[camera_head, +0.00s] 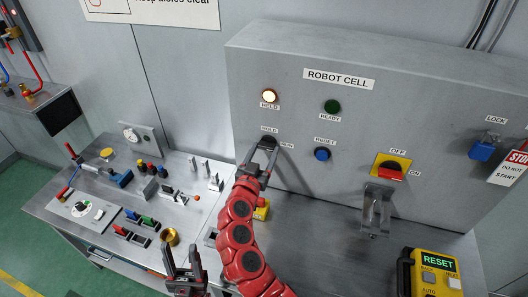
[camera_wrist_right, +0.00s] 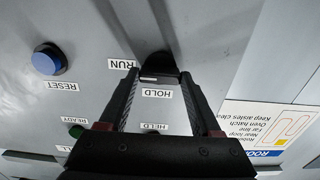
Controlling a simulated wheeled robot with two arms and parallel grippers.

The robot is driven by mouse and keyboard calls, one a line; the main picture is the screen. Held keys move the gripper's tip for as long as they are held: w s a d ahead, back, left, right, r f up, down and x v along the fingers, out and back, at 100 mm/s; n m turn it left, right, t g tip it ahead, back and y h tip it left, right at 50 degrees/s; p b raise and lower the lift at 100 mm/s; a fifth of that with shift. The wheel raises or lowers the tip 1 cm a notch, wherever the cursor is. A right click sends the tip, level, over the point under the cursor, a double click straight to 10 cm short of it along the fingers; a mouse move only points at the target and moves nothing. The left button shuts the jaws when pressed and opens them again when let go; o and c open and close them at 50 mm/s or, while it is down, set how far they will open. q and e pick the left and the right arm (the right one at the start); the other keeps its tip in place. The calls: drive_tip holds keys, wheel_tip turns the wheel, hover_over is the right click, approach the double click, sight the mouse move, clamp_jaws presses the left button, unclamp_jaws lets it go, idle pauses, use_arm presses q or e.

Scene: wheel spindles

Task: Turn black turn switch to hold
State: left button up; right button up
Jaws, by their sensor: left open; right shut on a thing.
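In the right wrist view the black switch (camera_wrist_right: 158,66) shows between the fingertips, close to the HOLD label (camera_wrist_right: 157,93). A small pale mark shows near the fingertips; the switch's exact angle is partly hidden. My left gripper (camera_head: 184,275) is open and empty at the bottom, away from the panel.
The HELD lamp (camera_head: 269,96) is lit; the green READY lamp (camera_head: 332,106) looks dark. A blue RESET button (camera_head: 322,154) and a red-and-yellow OFF/ON switch (camera_head: 391,167) are to the right. Below hangs a metal bracket (camera_head: 376,208). Small parts crowd the left bench (camera_head: 60,215).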

drive_tip(key=c, duration=0.5)
drive_tip(key=shift+o, duration=0.2)
